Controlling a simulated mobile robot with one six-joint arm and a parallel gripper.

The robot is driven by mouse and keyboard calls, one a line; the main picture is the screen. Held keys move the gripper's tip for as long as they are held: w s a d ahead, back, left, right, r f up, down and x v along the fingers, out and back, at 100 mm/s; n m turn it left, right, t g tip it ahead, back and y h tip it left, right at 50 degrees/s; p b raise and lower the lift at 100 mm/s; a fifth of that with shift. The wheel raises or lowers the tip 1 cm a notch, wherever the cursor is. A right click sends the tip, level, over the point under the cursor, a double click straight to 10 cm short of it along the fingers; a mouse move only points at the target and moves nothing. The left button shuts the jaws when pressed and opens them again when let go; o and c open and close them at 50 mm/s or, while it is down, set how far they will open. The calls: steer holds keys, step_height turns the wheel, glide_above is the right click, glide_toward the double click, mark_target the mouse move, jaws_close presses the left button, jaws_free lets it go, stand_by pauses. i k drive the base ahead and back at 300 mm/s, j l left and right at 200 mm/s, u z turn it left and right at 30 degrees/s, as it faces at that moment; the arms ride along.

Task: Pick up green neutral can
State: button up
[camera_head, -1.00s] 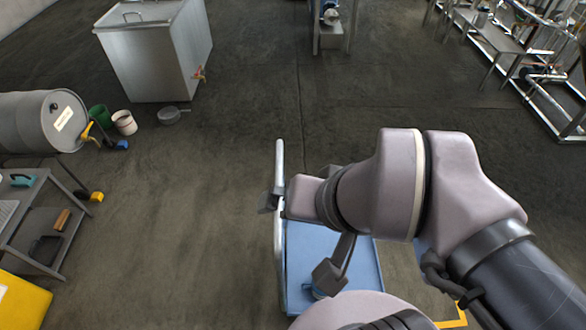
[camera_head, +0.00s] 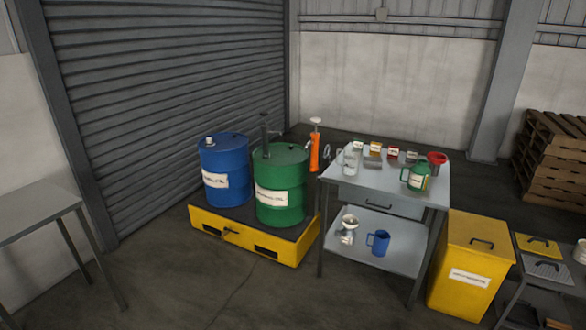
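A green can (camera_head: 416,176) with a pale label and a handle stands upright near the right front of the metal table's (camera_head: 376,186) top. A red funnel-like piece (camera_head: 437,159) is beside or behind it, and I cannot tell whether they touch. The label is too small to read. My gripper is not in the current view.
A blue drum (camera_head: 224,163) and a green drum (camera_head: 280,189) stand on a yellow spill pallet (camera_head: 250,238) left of the table. A yellow bin (camera_head: 468,265) stands to its right. The floor in front (camera_head: 200,285) is clear.

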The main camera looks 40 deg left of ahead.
mark_target(419, 173)
steer(key=u, duration=0.8)
steer(key=i+j+z, duration=0.15)
steer(key=i, duration=0.45)
steer(key=i+j+z, duration=0.1)
steer(key=i, duration=0.45)
steer(key=i+j+z, duration=0.15)
steer(key=i, duration=0.45)
steer(key=i+j+z, duration=0.1)
steer(key=i+j, duration=0.2)
steer(key=i, duration=0.25)
steer(key=i+j+z, duration=0.15)
steer(key=i+j, duration=0.15)
steer(key=i, duration=0.25)
steer(key=i+j+z, duration=0.15)
steer(key=i+j, duration=0.2)
steer(key=i, duration=0.2)
